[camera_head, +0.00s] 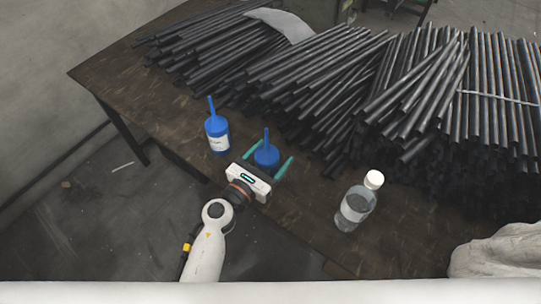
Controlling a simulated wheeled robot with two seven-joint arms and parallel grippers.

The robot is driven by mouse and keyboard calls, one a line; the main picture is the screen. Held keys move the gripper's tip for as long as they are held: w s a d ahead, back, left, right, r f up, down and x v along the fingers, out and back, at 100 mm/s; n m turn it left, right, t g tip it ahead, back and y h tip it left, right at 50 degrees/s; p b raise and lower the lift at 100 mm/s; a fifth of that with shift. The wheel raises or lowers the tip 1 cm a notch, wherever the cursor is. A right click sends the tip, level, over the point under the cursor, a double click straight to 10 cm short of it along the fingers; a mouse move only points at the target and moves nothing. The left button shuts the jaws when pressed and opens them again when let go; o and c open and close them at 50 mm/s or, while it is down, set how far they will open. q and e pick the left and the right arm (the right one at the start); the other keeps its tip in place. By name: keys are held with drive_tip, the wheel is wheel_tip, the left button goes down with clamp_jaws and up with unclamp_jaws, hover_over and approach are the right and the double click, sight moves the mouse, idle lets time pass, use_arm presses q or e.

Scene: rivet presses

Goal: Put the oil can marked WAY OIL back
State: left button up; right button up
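Two blue oil cans with thin upright spouts stand on the dark wooden table. The left can (217,138) is upright with a white label whose lettering is too small to read. The other can (267,155) is to its right, and its label is hidden. My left gripper (274,150) is open, with its teal fingers on either side of this second can. A gap shows between the right finger and the can. I cannot tell if the left finger touches it. Which can is marked WAY OIL cannot be read. My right gripper is not in view.
Large stacks of dark metal rods (320,80) cover the back and right of the table (120,78). A clear bottle with a white cap (355,208) stands right of my gripper. A pale cloth-like heap (497,252) lies at the lower right. The table's left end is bare.

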use_arm(q)
drive_tip(key=shift+r, duration=0.15)
drive_tip(key=b+v, duration=0.1)
drive_tip(key=v, duration=1.1)
drive_tip(key=shift+b, duration=0.4)
